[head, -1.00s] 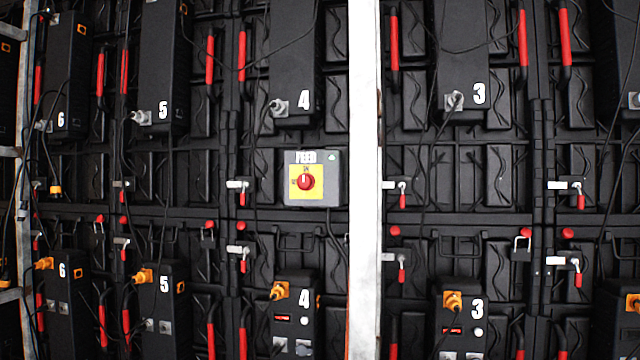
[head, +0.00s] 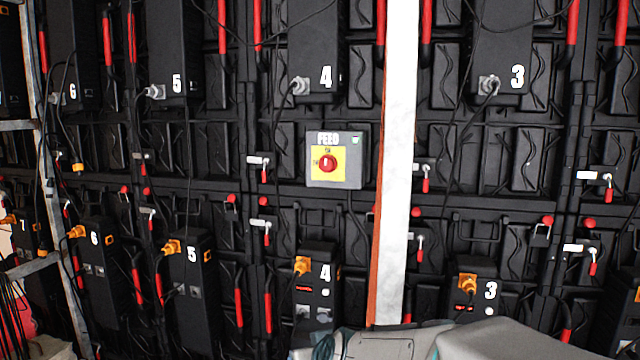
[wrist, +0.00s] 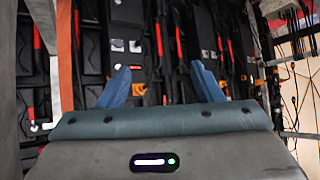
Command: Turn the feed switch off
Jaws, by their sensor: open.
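The feed switch is a red rotary knob (head: 328,163) on a yellow plate, set in a grey box (head: 347,140) labelled FEED. It is on the black wall left of the white post, between the upper and lower number 4 units. A pale mark on the knob looks roughly upright; the small lettering around it is too small to read surely. My gripper (wrist: 158,88) shows in the wrist view with two blue fingers spread apart and nothing between them. The switch is not visible in the wrist view.
A white vertical post (head: 397,150) with an orange side edge stands just right of the switch box. Numbered black units, such as the lower number 4 unit (head: 317,325), stick out from the wall. Loose cables hang around them. Red-handled latches (head: 264,172) flank the box.

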